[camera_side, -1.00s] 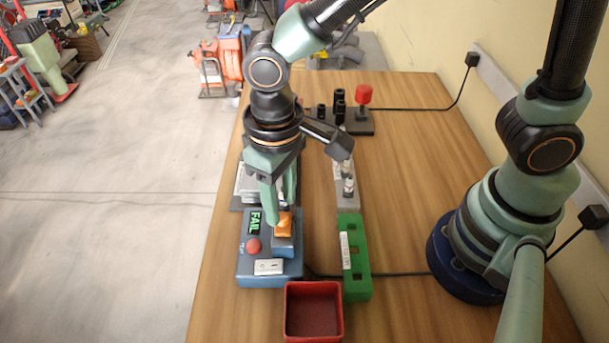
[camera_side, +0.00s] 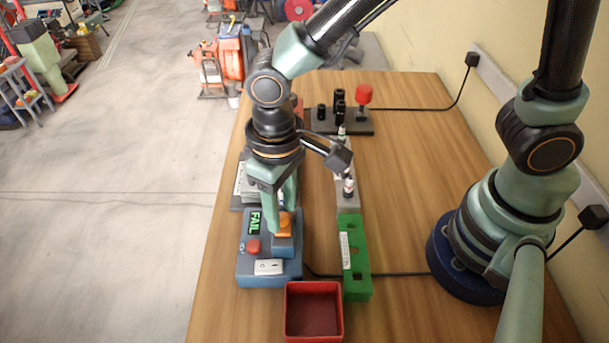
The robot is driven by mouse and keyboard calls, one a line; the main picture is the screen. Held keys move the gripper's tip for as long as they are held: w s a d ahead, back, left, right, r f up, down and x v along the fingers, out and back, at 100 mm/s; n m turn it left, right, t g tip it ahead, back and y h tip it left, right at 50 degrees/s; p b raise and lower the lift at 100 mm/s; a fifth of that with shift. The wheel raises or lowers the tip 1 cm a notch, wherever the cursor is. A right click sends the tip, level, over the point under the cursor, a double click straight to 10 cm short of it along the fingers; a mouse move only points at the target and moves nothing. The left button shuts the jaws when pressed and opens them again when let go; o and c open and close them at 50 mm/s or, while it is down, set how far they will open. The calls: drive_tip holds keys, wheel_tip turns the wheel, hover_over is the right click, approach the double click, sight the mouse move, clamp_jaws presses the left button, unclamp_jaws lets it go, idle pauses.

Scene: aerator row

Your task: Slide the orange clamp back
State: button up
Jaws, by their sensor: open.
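The orange clamp (camera_side: 284,226) sits on top of the blue test box (camera_side: 270,279), near its right side. The box has a green display reading FAIL (camera_side: 255,221) and a red button (camera_side: 253,246). My gripper (camera_side: 278,228) points down at the clamp, and its fingers partly cover it. The jaws are open, with the fingertips at or beside the clamp; I cannot tell whether they touch it.
A red open tray (camera_side: 314,285) stands in front. A green block with slots (camera_side: 357,285) and a grey rack with small upright parts (camera_side: 346,201) lie to the right. A dark stand with a red knob (camera_side: 364,94) is at the back.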

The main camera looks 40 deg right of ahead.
drive_tip(key=shift+f, duration=0.45)
drive_tip(key=shift+r, duration=0.1)
clamp_jaws()
